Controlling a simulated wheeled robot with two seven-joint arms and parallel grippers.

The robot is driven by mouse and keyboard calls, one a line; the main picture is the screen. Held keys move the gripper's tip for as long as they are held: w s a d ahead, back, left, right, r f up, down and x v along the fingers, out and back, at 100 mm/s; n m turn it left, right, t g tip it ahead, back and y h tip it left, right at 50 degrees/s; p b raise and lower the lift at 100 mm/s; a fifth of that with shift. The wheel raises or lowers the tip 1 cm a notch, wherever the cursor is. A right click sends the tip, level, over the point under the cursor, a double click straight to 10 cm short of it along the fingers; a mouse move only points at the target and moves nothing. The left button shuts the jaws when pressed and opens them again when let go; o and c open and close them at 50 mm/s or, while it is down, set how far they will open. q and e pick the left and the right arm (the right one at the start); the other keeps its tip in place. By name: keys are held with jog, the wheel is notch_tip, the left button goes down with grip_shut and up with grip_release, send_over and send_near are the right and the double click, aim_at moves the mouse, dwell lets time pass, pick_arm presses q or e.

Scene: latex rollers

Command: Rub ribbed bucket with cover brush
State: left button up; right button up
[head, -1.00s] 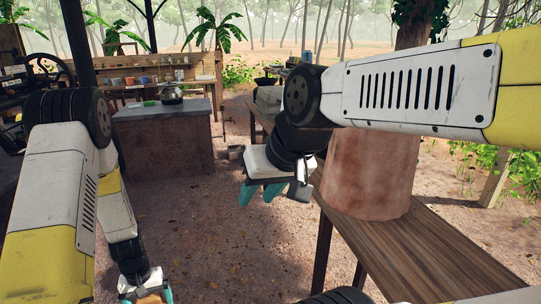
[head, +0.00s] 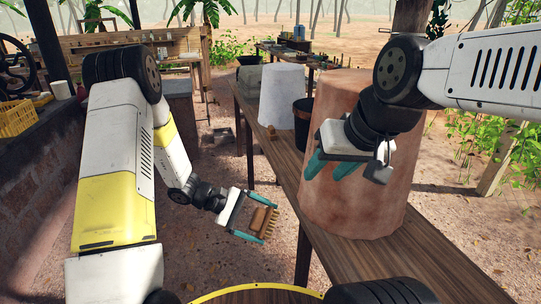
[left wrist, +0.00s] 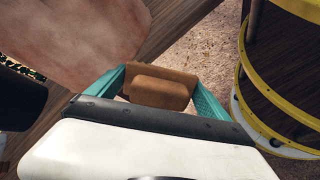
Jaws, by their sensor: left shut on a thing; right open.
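A brown cover brush (head: 262,218) with pale bristles is held between the teal fingers of my left gripper (head: 256,228). In the left wrist view the brush (left wrist: 160,88) shows as a brown block with a finger on each side. This gripper is in the air left of the wooden table, apart from the containers. A white bucket-like container (head: 281,95) and a dark bucket (head: 303,120) stand on the table. I cannot tell for sure which is the ribbed bucket. My right gripper (head: 328,172) is open and empty, in front of a big terracotta-coloured pot (head: 350,205).
The wooden table (head: 370,265) runs from the front right to the back. The large pot partly blocks the dark bucket. A small brown item (head: 272,132) sits near the table's left edge. Dirt ground (head: 225,155) is open left of the table. A yellow crate (head: 16,118) is far left.

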pick_arm(q)
jog(key=w+d+r+h, duration=0.1)
jog(key=r, duration=0.1)
jog(key=w+d+r+n+t+h, duration=0.1)
jog(key=w+r, duration=0.1)
jog(key=r, duration=0.1)
jog(key=w+d+r+t+h, duration=0.1)
jog(key=r, duration=0.2)
jog(key=shift+w+d+r+n, duration=0.1)
jog(key=shift+w+d+n, duration=0.1)
jog(key=shift+w+n, duration=0.15)
jog(key=w+r+n+t+h, duration=0.2)
jog(key=w+r, duration=0.2)
jog(key=r, duration=0.4)
jog(key=w+d, duration=0.1)
jog(key=d, duration=0.5)
jog(key=shift+w+f, duration=0.15)
jog(key=shift+f, duration=0.2)
jog(key=shift+w+d+f, duration=0.1)
jog(key=shift+w+d, duration=0.1)
jog(key=shift+d, duration=0.95)
jog(key=shift+s, duration=0.1)
jog(key=shift+s+d, duration=0.2)
jog(key=shift+s, duration=0.65)
jog(key=shift+s+d, duration=0.15)
jog(key=shift+s, duration=0.65)
